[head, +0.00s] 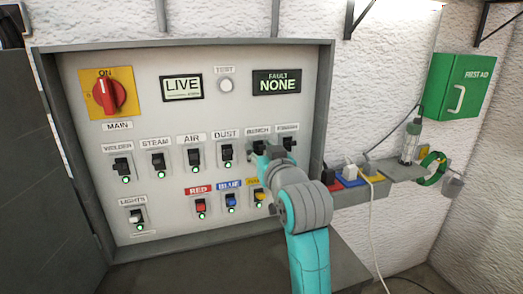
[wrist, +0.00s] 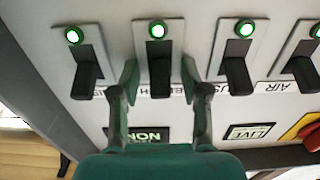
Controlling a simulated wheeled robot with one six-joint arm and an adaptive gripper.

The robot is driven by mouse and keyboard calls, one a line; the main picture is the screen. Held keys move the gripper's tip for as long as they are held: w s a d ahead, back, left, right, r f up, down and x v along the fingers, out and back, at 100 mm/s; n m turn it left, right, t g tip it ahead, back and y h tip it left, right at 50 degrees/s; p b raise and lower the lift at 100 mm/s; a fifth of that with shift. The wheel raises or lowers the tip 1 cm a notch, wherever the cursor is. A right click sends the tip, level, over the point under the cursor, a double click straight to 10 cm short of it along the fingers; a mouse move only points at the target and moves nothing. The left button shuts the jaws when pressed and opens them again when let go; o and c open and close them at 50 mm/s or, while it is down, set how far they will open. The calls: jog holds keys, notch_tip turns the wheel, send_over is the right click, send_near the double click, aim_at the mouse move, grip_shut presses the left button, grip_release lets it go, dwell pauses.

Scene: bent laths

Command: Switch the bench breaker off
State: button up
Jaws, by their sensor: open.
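The bench breaker's black lever (wrist: 160,75) stands between my gripper's (wrist: 159,82) two open fingers in the wrist view, which is upside down. The fingers are on either side of the lever; I cannot tell whether either touches it. The lever points toward its BENCH label, as its neighbours point toward theirs, and its lamp (wrist: 157,30) glows green. In the head view my gripper (head: 261,155) covers most of this breaker, below the BENCH label (head: 258,131). The LIVE display (head: 182,88) and the fault display reading NONE (head: 277,82) are on the panel above.
The dust breaker (head: 227,154) and the last breaker of the row (head: 289,144) flank it closely. A red main switch (head: 109,94) is at upper left. Red (head: 201,206) and blue (head: 231,201) switches sit below. The panel's raised frame (head: 322,110) borders the right side.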

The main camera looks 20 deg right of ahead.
jog(key=shift+c, duration=0.3)
grip_shut()
jog(key=shift+f, duration=0.1)
jog(key=shift+f+t, duration=0.25)
jog(key=shift+t, duration=0.85)
jog(key=shift+f+t, duration=0.2)
jog(key=shift+t, duration=0.9)
